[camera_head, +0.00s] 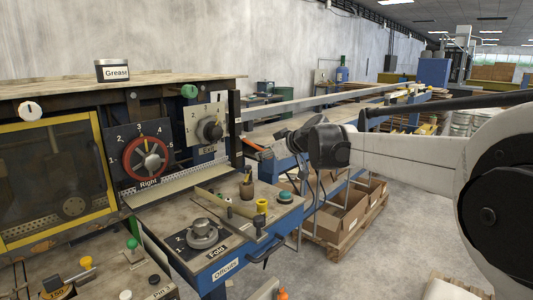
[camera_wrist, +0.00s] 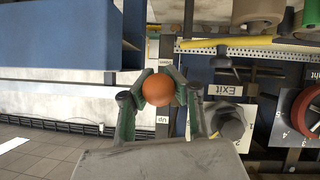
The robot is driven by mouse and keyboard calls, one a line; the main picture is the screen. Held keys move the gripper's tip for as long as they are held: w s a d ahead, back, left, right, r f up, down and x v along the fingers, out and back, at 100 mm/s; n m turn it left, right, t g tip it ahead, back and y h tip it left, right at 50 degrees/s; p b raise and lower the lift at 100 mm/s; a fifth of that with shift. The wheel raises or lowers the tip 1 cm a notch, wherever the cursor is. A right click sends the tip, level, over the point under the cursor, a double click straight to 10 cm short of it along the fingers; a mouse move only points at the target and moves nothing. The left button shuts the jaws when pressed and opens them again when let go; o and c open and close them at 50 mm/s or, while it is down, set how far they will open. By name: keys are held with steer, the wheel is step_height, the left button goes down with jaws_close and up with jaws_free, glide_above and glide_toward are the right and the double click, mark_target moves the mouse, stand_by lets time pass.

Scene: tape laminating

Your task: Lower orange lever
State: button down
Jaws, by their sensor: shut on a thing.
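The orange lever's round knob (camera_wrist: 158,89) shows in the middle of the wrist view. My gripper (camera_wrist: 159,97) has its two green-lined fingers on either side of the knob and is shut on it. A small white label (camera_wrist: 163,120) sits just by the knob. In the head view my gripper (camera_head: 266,151) is at the right end of the machine panel, beside the Exit dial (camera_head: 210,130). The lever can hardly be made out there, and its shaft is hidden in the wrist view.
The Exit dial also shows in the wrist view (camera_wrist: 230,123), right of my gripper. The red Right dial (camera_head: 146,159) is further left on the panel. A blue table (camera_head: 230,250) with the Fold dial (camera_head: 203,234) stands in front. Cardboard boxes (camera_head: 345,215) lie on a pallet below my arm.

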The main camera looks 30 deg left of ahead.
steer(key=shift+f, duration=0.1)
stand_by(0.3)
steer(key=c, duration=1.4)
jaws_free()
steer(key=shift+s+d, duration=0.1)
steer(key=v, duration=1.2)
steer(key=shift+d, duration=0.1)
